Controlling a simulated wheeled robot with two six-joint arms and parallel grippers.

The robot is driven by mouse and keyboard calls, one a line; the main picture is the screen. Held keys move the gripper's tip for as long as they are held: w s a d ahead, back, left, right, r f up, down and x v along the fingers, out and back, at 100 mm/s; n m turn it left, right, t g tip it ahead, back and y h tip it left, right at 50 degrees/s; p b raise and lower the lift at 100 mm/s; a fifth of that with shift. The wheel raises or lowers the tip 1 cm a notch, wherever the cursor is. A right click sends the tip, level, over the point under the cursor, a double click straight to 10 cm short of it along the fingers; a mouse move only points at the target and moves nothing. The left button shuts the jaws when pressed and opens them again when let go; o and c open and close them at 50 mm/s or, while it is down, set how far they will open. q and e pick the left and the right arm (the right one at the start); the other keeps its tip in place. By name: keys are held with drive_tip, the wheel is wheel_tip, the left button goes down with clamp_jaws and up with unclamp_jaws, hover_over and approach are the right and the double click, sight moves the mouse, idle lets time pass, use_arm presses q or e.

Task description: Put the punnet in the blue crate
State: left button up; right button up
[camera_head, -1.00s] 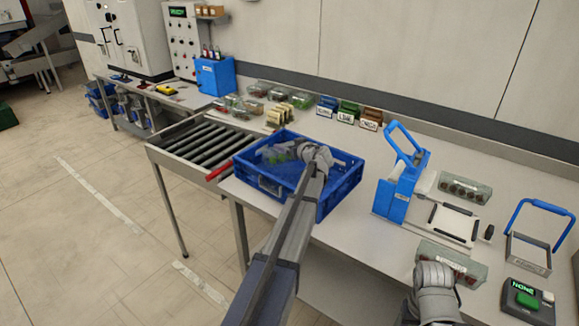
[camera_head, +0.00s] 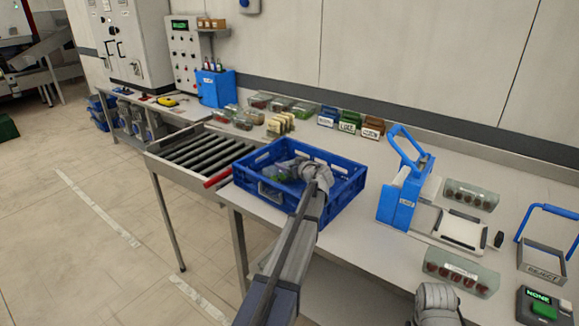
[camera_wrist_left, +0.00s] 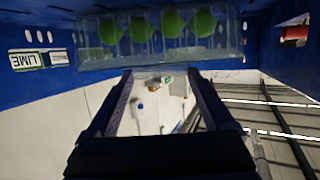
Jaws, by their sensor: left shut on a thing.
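The blue crate (camera_head: 345,192) stands on the table beside the roller conveyor. My left gripper (camera_head: 298,172) reaches down inside it, shut on a clear punnet (camera_head: 280,172). In the left wrist view the punnet (camera_wrist_left: 165,42) holds a row of green limes and lies across the fingertips (camera_wrist_left: 160,76). Blue crate walls (camera_wrist_left: 40,20) surround it there. A LIME label shows at the left. I cannot tell whether the punnet touches the crate floor. My right gripper (camera_head: 437,298) is at the bottom edge of the head view; its fingers are not clear.
The roller conveyor (camera_head: 195,150) is left of the crate. A blue-framed device (camera_head: 400,195) and punnets of dark red fruit (camera_head: 460,270) stand to the right. More punnets and small label boxes (camera_head: 350,122) line the back. Bare tabletop lies right of the crate.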

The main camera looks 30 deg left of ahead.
use_arm(q)
drive_tip(key=shift+f, duration=0.2)
drive_tip(key=o, duration=1.2)
drive_tip(key=shift+r, duration=0.1)
drive_tip(key=shift+c, duration=0.2)
drive_tip(key=shift+r, duration=0.1)
drive_tip(key=shift+r, duration=0.15)
drive_tip(key=p+v, duration=0.2)
drive_tip(key=v, duration=0.5)
drive_tip(key=shift+d, duration=0.2)
drive_tip(key=shift+s, duration=0.1)
